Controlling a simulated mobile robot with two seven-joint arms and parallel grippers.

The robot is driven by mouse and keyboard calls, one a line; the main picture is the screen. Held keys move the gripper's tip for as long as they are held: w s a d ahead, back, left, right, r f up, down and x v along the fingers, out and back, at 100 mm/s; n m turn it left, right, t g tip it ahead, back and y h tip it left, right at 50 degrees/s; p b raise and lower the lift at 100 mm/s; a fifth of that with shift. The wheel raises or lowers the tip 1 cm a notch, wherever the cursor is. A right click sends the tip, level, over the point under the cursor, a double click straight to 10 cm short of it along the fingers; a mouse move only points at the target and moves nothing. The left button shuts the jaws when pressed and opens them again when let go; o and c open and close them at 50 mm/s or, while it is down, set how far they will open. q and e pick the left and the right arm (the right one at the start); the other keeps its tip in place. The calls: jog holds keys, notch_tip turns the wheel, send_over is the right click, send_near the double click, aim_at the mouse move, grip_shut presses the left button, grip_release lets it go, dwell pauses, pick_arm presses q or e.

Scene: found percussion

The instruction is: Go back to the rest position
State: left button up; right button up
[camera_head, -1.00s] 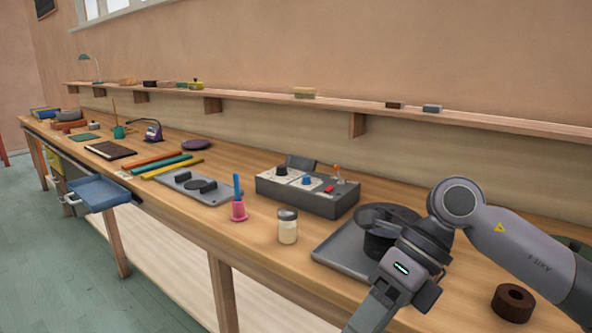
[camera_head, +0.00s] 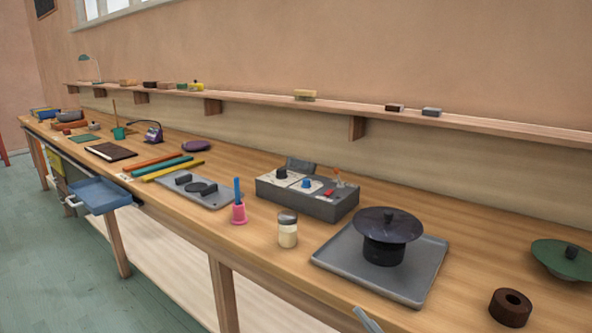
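Neither gripper shows clearly in the head view. Only a small grey piece, probably part of my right arm or gripper, shows at the bottom edge below the grey tray (camera_head: 330,262). Its fingers cannot be made out. On the tray stands a black cylindrical base with a dark, wide disc-shaped lid (camera_head: 388,224) on top. My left gripper and arm are out of view.
A long wooden bench (camera_head: 300,278) holds a grey control box (camera_head: 320,207), a jar (camera_head: 287,230), a pink-and-blue bell (camera_head: 239,209), a brown ring (camera_head: 511,308) and a green lid (camera_head: 562,258). A blue drawer (camera_head: 98,194) sticks out at left. A wall shelf (camera_head: 280,97) runs behind.

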jog(key=s+d+f+m+g+h, duration=0.2)
jog(key=s+d+f+m+h, duration=0.2)
jog(key=f, duration=0.4)
jog(key=s+d+f+m+g+h, duration=0.2)
jog(key=s+d+f+m+h, duration=0.2)
jog(key=s+f, duration=0.2)
jog(key=s+d+f+m+g+h, duration=0.2)
jog(key=s+d+f+m+h, duration=0.1)
jog(key=f, duration=0.8)
jog(key=shift+s+d+m+g+h+p, duration=0.4)
jog(key=shift+s+m, duration=0.5)
jog(key=shift+s, duration=0.2)
